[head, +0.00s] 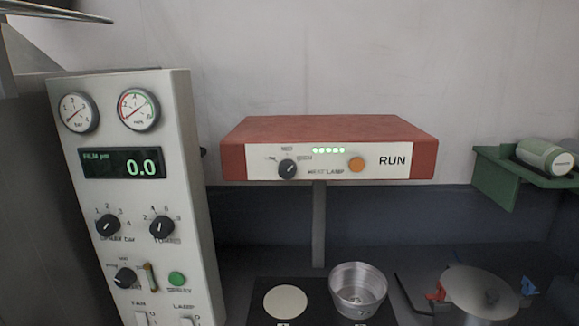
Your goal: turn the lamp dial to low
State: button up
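The heat lamp unit (325,131) is a red box with a white front panel at the middle of the head view. Its black dial (287,169) sits at the panel's left, with small setting labels around it, one above reading MED. The labels to each side are too small to read surely, and I cannot tell surely which label the pointer marks. A green lit indicator (328,150), an orange button (357,164) and the word RUN are to the right of the dial. My gripper is not in view.
A grey control cabinet (180,120) with gauges, a 0.0 display and several knobs stands at the left. Below the lamp are a pale disc (285,302), a metal cup (358,289) and a round metal plate (478,292). A green shelf (495,178) holds a canister (545,157).

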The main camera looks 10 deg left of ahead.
aim_at(287, 168)
jog(key=u, duration=0.15)
jog(key=i, duration=0.6)
jog(key=u, duration=0.55)
